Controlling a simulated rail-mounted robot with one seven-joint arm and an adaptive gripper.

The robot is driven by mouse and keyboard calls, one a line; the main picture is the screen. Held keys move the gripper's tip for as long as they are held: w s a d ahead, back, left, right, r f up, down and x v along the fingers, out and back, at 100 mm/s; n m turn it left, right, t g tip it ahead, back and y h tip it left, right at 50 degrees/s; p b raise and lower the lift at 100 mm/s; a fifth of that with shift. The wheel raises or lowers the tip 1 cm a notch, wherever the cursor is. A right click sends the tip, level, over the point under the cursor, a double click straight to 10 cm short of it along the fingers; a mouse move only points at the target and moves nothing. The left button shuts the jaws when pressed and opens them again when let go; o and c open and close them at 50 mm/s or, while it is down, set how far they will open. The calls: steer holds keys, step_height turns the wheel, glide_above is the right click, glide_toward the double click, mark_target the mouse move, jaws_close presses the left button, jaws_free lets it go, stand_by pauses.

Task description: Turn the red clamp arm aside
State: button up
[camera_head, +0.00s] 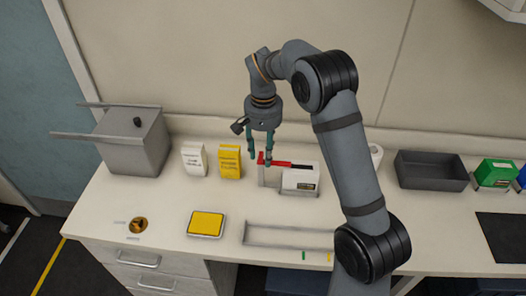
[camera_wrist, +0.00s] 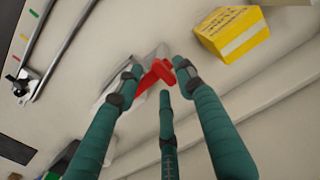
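The red clamp arm (camera_head: 282,163) lies along the top of a small white and grey device (camera_head: 301,180) on the bench. In the wrist view the red clamp arm (camera_wrist: 154,76) shows between the fingertips, pointing toward the upper right. My gripper (camera_head: 261,160) hangs fingers-down above the left end of the red arm. In the wrist view its teal fingers (camera_wrist: 158,80) are spread apart around the red end. I cannot tell whether any finger touches it. Part of the device is hidden behind the fingers.
A yellow box (camera_head: 229,162) and a white box (camera_head: 194,159) stand just left of my gripper. A yellow-topped tray (camera_head: 206,224) and a long empty rack (camera_head: 290,236) lie in front. A dark tray (camera_head: 430,172) stands right.

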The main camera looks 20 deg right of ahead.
steer(key=shift+a, duration=0.1)
steer(key=shift+c, duration=1.1)
steer(key=shift+c, duration=0.5)
jaws_close()
